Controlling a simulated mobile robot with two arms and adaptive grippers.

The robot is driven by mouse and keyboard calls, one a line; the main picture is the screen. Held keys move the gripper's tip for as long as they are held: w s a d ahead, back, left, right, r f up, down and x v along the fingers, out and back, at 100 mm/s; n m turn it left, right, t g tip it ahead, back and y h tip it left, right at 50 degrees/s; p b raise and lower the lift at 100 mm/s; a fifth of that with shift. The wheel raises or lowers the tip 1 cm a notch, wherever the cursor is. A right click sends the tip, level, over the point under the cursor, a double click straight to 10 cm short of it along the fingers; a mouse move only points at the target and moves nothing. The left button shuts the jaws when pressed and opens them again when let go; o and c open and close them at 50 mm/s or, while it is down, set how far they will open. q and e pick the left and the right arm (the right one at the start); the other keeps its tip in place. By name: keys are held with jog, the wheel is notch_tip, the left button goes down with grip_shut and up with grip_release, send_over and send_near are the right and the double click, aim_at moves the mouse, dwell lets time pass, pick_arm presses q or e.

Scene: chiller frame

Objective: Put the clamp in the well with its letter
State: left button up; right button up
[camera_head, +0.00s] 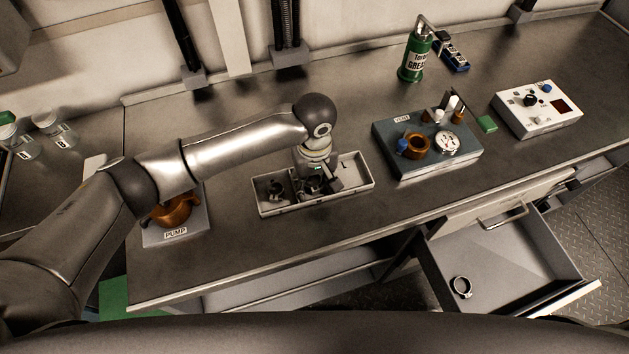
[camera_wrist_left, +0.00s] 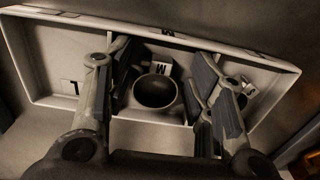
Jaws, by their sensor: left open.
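The pale tray (camera_head: 366,183) on the bench has walled wells. My left gripper (camera_head: 322,186) is over its middle, pointing down, open. In the left wrist view its spread fingers (camera_wrist_left: 160,78) stand either side of a dark round ring-like piece (camera_wrist_left: 155,92) in the middle well, by a label that seems to read M (camera_wrist_left: 161,70). I cannot tell whether the fingers touch it. A small ring-shaped clamp (camera_head: 462,287) lies in the open drawer (camera_head: 508,258). My right gripper is not in view.
A copper-coloured part on the PUMP plate (camera_head: 175,234) stands left of the tray. The blue-grey VENT unit (camera_head: 425,160), green grease can (camera_head: 414,62) and white control box (camera_head: 540,112) stand to the right. Bench between tray and unit is clear.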

aim_at(315, 187)
pick_arm(q)
jog(key=shift+r, duration=0.15)
notch_tip(315, 187, up, 12)
jog(key=b, duration=0.2)
dwell(0.5)
